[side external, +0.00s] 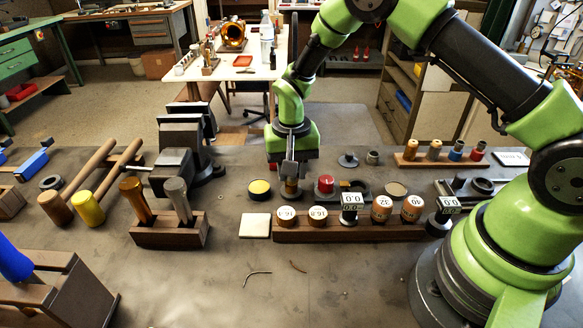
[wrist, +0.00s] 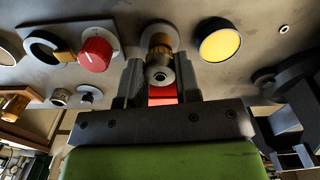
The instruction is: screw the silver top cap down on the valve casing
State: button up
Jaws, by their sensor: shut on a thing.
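The brass valve casing (side external: 291,188) stands upright on the bench. My gripper (side external: 290,172) is directly above it, pointing down. In the wrist view the casing (wrist: 161,42) rises from a round grey base, just beyond the fingertips. My gripper (wrist: 160,78) is shut on the round silver top cap (wrist: 160,75), which has a darker centre and lies in line with the casing. The cap is at or very near the casing's top; I cannot tell whether it touches or is threaded. In the side view the fingers hide the cap.
A yellow-topped round tin (side external: 259,188) stands left of the casing, and a red knobbed part (side external: 326,185) stands close on the right. In front is a wooden rack (side external: 330,232) with several labelled pieces. A small knobbed disc (side external: 348,160) lies behind. The front bench is mostly clear.

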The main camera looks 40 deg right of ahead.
jog(key=shift+m, duration=0.4)
jog(key=m, duration=0.3)
jog(key=shift+m, duration=0.7)
jog(key=m, duration=0.3)
jog(key=shift+m, duration=0.3)
jog(key=o, duration=1.2)
